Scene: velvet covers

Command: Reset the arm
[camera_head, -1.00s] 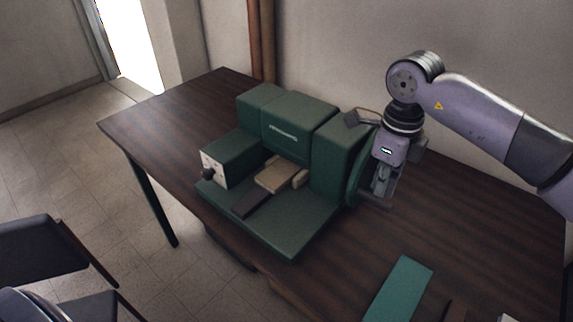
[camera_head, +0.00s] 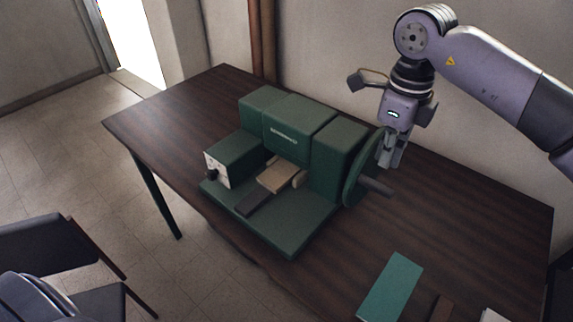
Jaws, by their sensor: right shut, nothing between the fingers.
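My right gripper (camera_head: 393,160) hangs from the right arm and points down, just to the right of a green machine (camera_head: 287,148). It is shut with nothing visible in it. The machine has a green handwheel (camera_head: 364,167) on its right side with a dark handle (camera_head: 376,187). The gripper is near the wheel's right side, above the handle; I cannot tell whether it touches the wheel. My left gripper is not in view.
The machine stands on a dark wooden table (camera_head: 470,215). A teal block (camera_head: 390,287) and a brown strip (camera_head: 441,308) lie at the table's front right. A chair (camera_head: 40,247) is at the lower left. The table's right part is mostly clear.

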